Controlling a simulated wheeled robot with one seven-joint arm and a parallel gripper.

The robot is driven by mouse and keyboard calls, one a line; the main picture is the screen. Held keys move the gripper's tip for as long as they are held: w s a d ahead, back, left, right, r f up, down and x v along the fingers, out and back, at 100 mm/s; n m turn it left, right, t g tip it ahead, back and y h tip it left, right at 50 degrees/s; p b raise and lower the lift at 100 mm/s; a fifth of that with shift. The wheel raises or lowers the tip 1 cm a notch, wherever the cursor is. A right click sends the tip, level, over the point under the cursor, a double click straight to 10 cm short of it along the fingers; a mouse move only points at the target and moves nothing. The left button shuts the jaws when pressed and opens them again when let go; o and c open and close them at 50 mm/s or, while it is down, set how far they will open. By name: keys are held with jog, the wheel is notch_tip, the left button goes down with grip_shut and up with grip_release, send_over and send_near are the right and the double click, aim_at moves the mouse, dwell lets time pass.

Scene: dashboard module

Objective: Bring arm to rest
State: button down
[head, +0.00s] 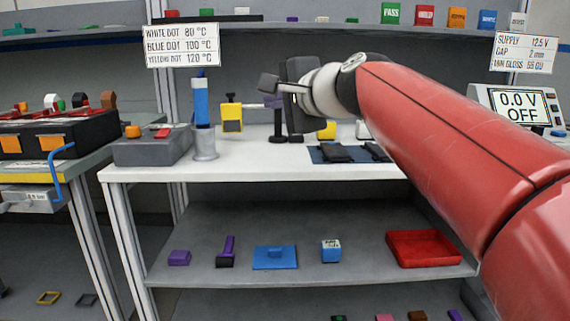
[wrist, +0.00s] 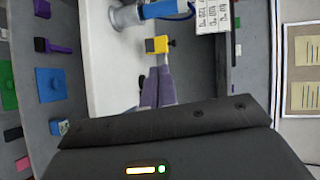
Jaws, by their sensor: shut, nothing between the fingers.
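My gripper (head: 270,102) is at the end of my red arm (head: 440,120), which reaches in from the right over the white bench (head: 250,165). Its dark body is upright in the head view and its fingers point left. In the wrist view the two grey-purple fingers (wrist: 160,72) lie together, with nothing seen between them. A yellow block (wrist: 157,45) shows just beyond the fingertips there; I cannot tell how far off it is. In the head view that yellow block (head: 232,118) stands left of my fingers, apart from them.
A blue cylinder tool (head: 201,102) stands in a grey holder (head: 205,145) beside a grey box (head: 152,150). A dark blue mat (head: 322,154) with black parts lies below my arm. A lower shelf (head: 300,225) holds small parts and a red tray (head: 422,248). A power supply (head: 520,105) is at right.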

jog(key=s+d+f+n+g+h, duration=0.2)
jog(key=s+d+f, duration=0.3)
jog(key=s+f, duration=0.3)
jog(key=s+d+f+n+g+h, duration=0.3)
jog(key=s+f, duration=0.6)
jog(key=f, duration=0.6)
jog(key=s+d+f+n+g+h, duration=0.2)
jog(key=s+d+f+n+h, duration=0.2)
jog(key=s+d+f, duration=0.4)
notch_tip(320, 180, down, 4)
jog(key=shift+s+d+f+n, duration=0.2)
jog(key=shift+s+d+n, duration=0.1)
jog(key=shift+n, duration=0.5)
jog(key=shift+w, duration=0.1)
